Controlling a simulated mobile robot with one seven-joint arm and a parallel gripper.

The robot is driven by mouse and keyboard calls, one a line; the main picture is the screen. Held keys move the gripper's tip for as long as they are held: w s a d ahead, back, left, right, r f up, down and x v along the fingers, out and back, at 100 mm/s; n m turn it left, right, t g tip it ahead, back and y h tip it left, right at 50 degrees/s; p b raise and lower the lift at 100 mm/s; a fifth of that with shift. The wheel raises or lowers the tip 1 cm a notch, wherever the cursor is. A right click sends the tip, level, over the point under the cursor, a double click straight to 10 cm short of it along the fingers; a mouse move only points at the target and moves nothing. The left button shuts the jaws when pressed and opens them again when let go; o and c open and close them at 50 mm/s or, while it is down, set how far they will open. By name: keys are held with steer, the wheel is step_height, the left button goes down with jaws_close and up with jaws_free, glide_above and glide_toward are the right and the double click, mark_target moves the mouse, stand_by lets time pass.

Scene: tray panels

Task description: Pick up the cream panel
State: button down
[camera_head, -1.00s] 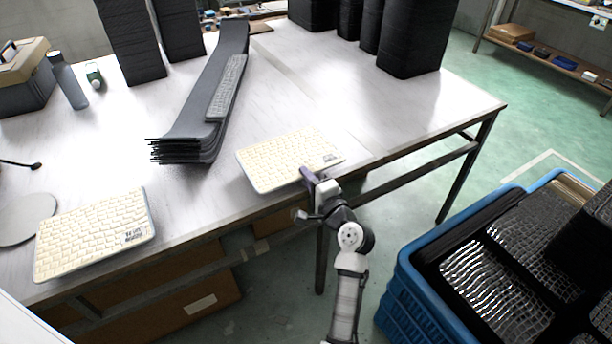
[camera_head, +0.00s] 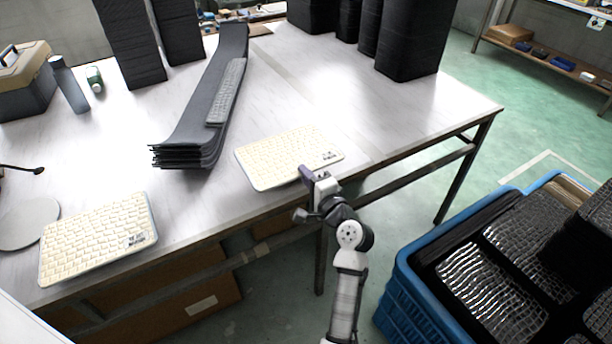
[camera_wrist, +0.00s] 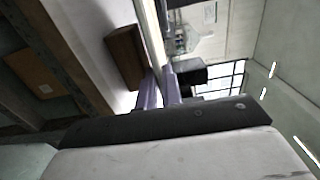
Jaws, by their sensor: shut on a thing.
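A cream panel (camera_head: 283,157) with a grid of raised tiles lies at the table's front edge, right of the middle in the head view. My gripper (camera_head: 306,174) is at its near right edge, shut on that edge. In the wrist view, the two purple fingers (camera_wrist: 161,88) stand on either side of the thin panel edge (camera_wrist: 151,32). I cannot tell whether the panel is slightly off the table. A second cream panel (camera_head: 97,233) lies flat at the front left of the table, apart from my gripper.
The white table (camera_head: 190,200) carries a stack of long dark curved panels (camera_head: 195,125) with a grey panel (camera_head: 226,92) on it. Tall black stacks (camera_head: 411,40) stand at the back. A blue crate (camera_head: 415,300) with dark trays is on the floor at right. The table's right part is clear.

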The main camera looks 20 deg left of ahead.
steer(key=shift+r, duration=0.1)
steer(key=s+d+r+p, duration=0.2)
steer(key=s+d+r, duration=0.2)
steer(key=s+d, duration=0.1)
steer(key=shift+d, duration=0.7)
